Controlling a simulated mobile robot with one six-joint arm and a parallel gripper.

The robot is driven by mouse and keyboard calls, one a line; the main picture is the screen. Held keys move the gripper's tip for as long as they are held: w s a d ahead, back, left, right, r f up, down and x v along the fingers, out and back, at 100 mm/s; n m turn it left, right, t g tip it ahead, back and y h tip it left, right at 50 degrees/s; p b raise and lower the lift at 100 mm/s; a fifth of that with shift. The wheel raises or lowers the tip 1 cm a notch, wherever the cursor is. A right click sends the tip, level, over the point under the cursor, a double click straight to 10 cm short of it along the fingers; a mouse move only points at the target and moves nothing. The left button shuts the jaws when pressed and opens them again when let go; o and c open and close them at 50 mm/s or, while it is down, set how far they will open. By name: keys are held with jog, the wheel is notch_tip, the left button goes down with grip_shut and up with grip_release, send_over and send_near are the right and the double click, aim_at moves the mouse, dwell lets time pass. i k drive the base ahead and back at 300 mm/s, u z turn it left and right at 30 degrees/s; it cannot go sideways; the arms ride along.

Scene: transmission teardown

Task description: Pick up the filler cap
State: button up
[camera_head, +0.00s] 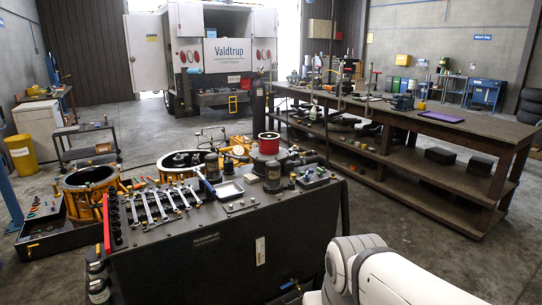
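I cannot pick out the filler cap for certain; several small dark and yellowish parts on the black workbench (200,262) are too small to tell apart. The bench top carries a row of wrenches (161,206), dark cylindrical parts (272,177), a small white tray (230,190) and a dark block with small fittings (314,177). A white rounded link of my own arm shows at the bottom right. My gripper is outside the picture, so its state and hold do not show.
Behind the bench stand yellow-framed round housings (88,178) and a red-topped part (269,142). A long wooden bench (478,130) with a purple tray (441,117) runs along the right. A yellow bin (22,155) is at left. Concrete floor is open at lower right and toward the truck (215,50).

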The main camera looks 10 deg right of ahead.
aim_at(100, 254)
jog(key=u, duration=1.6)
jog(key=k, duration=1.2)
jog(key=u, duration=0.8)
jog(key=i, duration=3)
jog(key=z, duration=1.2)
jog(key=i, duration=1.35)
jog(key=z, duration=0.8)
jog(key=i, duration=0.25)
jog(key=z, duration=0.25)
